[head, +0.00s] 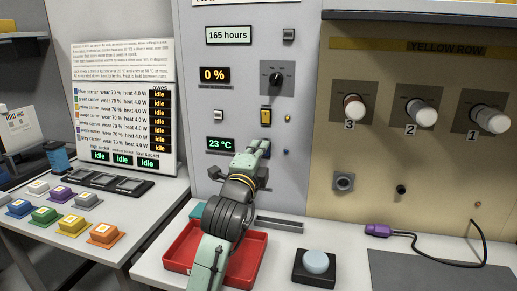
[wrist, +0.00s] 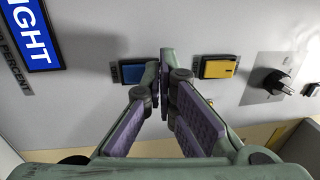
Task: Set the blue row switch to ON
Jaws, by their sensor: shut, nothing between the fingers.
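The blue rocker switch (wrist: 132,73) is on the grey panel in the wrist view, just left of my fingertips. My gripper (wrist: 163,72) is shut with nothing between its purple-padded fingers. Its tips are close to the panel beside the blue switch, and I cannot tell whether they touch it. The switch's ON or OFF position is not readable. In the head view my gripper (head: 263,145) is at the panel below the yellow switch (head: 266,116) and largely covers the blue switch.
The yellow switch (wrist: 219,67) sits right of my fingers in the wrist view, with a black knob (wrist: 278,84) beyond it. A red tray (head: 183,248) and a pale round button (head: 316,262) are on the bench below. The yellow panel (head: 432,150) stands to the right.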

